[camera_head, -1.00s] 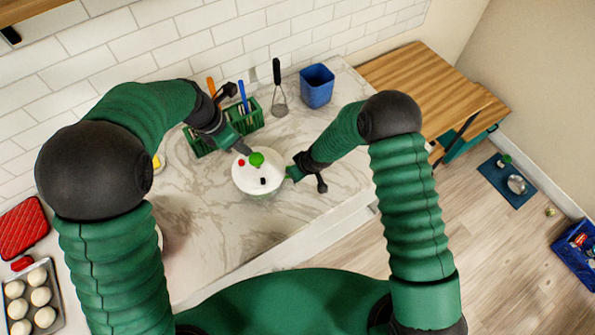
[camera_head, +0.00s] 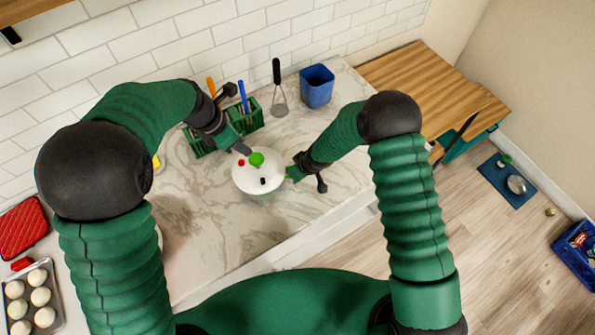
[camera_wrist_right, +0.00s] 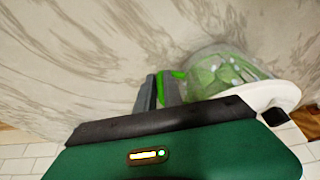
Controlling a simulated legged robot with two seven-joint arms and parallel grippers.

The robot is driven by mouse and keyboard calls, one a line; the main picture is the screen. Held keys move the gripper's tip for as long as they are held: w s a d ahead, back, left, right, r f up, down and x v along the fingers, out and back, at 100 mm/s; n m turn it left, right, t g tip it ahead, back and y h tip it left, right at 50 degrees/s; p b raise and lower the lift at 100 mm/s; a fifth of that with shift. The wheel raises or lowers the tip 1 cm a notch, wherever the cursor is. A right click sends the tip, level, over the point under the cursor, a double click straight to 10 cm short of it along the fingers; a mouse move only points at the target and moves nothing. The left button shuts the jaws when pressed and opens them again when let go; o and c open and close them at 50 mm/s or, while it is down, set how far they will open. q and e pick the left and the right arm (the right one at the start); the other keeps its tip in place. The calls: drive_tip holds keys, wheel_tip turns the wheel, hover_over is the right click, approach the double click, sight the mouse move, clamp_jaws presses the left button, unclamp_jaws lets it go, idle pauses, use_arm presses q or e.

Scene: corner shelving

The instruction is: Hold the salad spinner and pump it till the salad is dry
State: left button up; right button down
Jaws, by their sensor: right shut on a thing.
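The salad spinner (camera_head: 271,180) stands on the marble counter, with a white lid, a green knob (camera_head: 256,159) on top, and small red and black marks. In the right wrist view, its clear bowl (camera_wrist_right: 222,70) shows green leaves inside. My right gripper (camera_head: 293,173) is at the spinner's right side, shut on its green handle (camera_wrist_right: 180,74). My left gripper (camera_head: 243,148) points down at the back of the lid, close beside the knob. Its fingers are too small to tell whether they are open, or whether they touch the knob.
A green utensil rack (camera_head: 247,121) stands behind the spinner, close to my left wrist. A blue container (camera_head: 317,86) and a black-handled utensil (camera_head: 277,85) are at the back wall. A tray of white round items (camera_head: 38,297) lies far left. Counter in front of the spinner is clear.

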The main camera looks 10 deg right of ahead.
use_arm(q)
drive_tip(key=shift+c, duration=1.1)
drive_tip(key=d+m, duration=0.1)
drive_tip(key=m, duration=0.2)
drive_tip(key=d+m+g+y, duration=0.1)
drive_tip(key=m, duration=0.2)
drive_tip(key=w+m, duration=0.1)
drive_tip(key=m, duration=0.2)
drive_tip(key=shift+d+f+g+y, duration=0.15)
drive_tip(key=shift+d+g+y, duration=0.25)
clamp_jaws()
drive_tip(key=shift+w+d+f+m+y, duration=0.15)
drive_tip(key=shift+f+m+y, duration=0.1)
drive_tip(key=shift+f+m, duration=0.6)
drive_tip(key=shift+w+a+f+m+y, duration=0.1)
drive_tip(key=shift+w+f+m+y, duration=0.3)
drive_tip(key=shift+f, duration=0.9)
drive_tip(key=shift+s+d+f+m+y, duration=0.1)
drive_tip(key=shift+f+m+y, duration=0.05)
drive_tip(key=shift+f+m, duration=0.75)
drive_tip(key=shift+f+n, duration=0.1)
drive_tip(key=shift+n, duration=0.15)
